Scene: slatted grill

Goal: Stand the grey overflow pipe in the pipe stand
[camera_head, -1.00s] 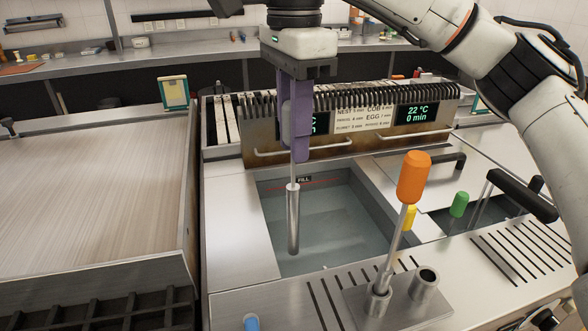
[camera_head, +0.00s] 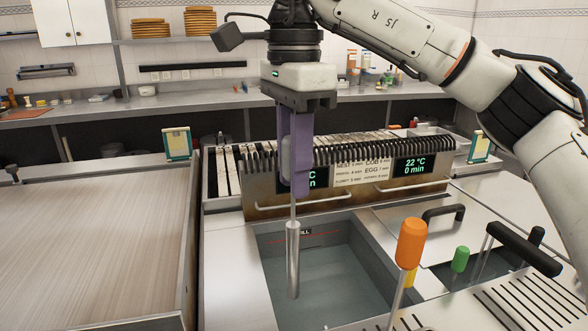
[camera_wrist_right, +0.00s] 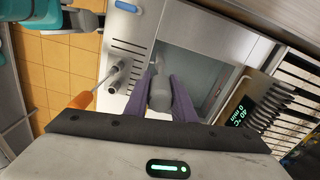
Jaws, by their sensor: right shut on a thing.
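The grey overflow pipe (camera_head: 293,262) is a slim metal tube with a thin rod at its top. It hangs upright from my right gripper (camera_head: 294,190), whose purple fingers are shut on its grey upper part. In the head view its lower end shows against the sink basin; I cannot tell its height over the water. The right wrist view shows the pipe's grey top (camera_wrist_right: 160,92) between the fingers. The pipe stand (camera_wrist_right: 116,76), with two short metal sockets, is left of the gripper there; an orange-handled tool (camera_head: 411,243) leans from one socket. My left gripper is not in view.
The water basin (camera_head: 340,270) lies below the pipe. Behind it stands a slatted grill unit (camera_head: 350,180) with lit displays. A green knob (camera_head: 460,259) and black handle (camera_head: 523,250) are at right. A wide wood-toned surface (camera_head: 90,250) is at left.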

